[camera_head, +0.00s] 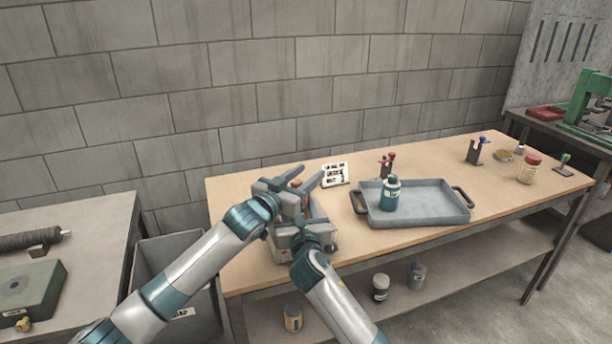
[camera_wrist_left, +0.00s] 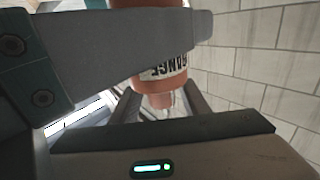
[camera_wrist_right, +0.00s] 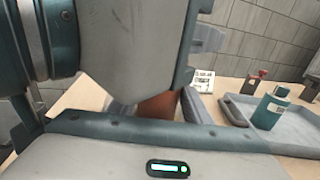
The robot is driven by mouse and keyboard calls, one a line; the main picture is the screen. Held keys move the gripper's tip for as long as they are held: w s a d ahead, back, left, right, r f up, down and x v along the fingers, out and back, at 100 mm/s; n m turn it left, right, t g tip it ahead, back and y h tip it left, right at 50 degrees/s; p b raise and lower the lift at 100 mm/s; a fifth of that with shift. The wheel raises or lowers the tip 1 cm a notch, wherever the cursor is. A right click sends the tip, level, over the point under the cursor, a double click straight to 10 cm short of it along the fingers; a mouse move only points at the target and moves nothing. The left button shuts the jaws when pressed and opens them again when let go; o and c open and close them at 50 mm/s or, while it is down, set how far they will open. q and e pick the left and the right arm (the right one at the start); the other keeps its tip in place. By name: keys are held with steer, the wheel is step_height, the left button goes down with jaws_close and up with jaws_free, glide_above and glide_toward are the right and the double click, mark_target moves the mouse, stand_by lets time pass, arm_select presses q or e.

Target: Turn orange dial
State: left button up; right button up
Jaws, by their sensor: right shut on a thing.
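An orange cylinder (camera_wrist_left: 165,80) with a label reading "ORANGE" fills the middle of the left wrist view, tapering to a narrow tip. It shows as a small orange patch in the head view (camera_head: 296,184) and behind the grippers in the right wrist view (camera_wrist_right: 157,105). I cannot tell which part of it is the dial. My left gripper (camera_head: 307,178) is open above the grey device (camera_head: 283,243), its fingers on either side of the orange cylinder but apart from it. My right gripper (camera_head: 303,217) is shut on the orange cylinder from the near side. The arms hide much of the device.
A small printed card (camera_head: 336,175) stands behind the device. A grey tray (camera_head: 430,212) with a teal bottle (camera_head: 391,194) lies to the right. A red-topped holder (camera_head: 387,163) stands behind it. The far right holds a red-capped jar (camera_head: 529,170). The table front beside the tray is clear.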

arm_select(q)
steer(key=shift+a, duration=0.1)
steer(key=shift+s+a, duration=0.4)
steer(key=shift+s, duration=0.15)
steer(key=v, duration=1)
steer(key=shift+s, duration=0.25)
steer(key=shift+a, duration=0.15)
